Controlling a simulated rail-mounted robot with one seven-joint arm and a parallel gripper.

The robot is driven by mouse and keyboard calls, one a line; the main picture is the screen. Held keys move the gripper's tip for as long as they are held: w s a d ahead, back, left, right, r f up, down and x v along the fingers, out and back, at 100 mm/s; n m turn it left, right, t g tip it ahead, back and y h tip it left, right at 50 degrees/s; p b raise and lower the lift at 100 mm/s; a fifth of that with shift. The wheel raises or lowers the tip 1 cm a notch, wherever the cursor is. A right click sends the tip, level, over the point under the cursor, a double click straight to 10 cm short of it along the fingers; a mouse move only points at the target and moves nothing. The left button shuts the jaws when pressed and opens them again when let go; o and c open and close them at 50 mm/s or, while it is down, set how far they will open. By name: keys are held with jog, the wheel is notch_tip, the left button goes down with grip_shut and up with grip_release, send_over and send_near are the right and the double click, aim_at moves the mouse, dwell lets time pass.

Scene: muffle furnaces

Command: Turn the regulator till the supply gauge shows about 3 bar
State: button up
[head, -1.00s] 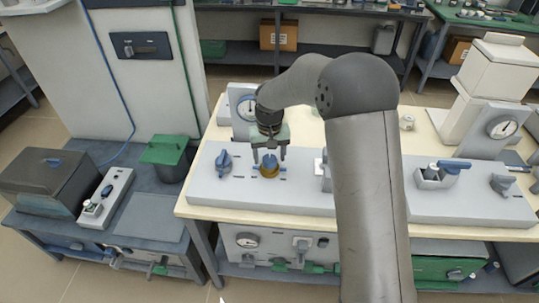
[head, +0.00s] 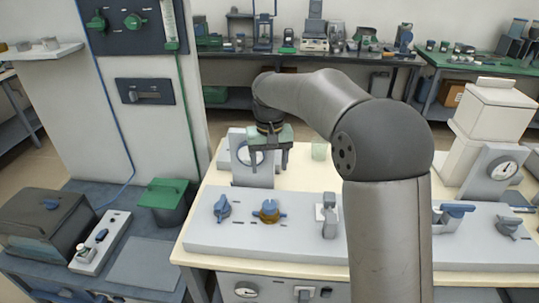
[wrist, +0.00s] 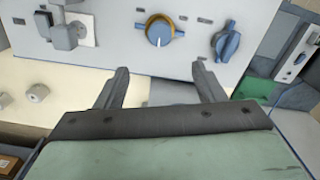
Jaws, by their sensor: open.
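A brass-ringed blue knob (head: 268,212) sits on the grey bench panel (head: 200,236); it also shows at the top of the wrist view (wrist: 160,30), with a white mark on its face. A plain blue knob (head: 222,208) is left of it, also in the wrist view (wrist: 226,42). No readable label tells which is the regulator. My open, empty gripper (head: 267,170) is above and apart from the brass-ringed knob. Behind it a round dial gauge (head: 244,156) on a grey upright is partly hidden, its reading unclear. Another gauge (head: 503,169) stands at the right.
A grey block with a lever (head: 329,214) stands right of the brass-ringed knob. At the right are a blue-handled fitting (head: 453,212) and another knob (head: 508,227).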

jog(key=shift+r, duration=1.55)
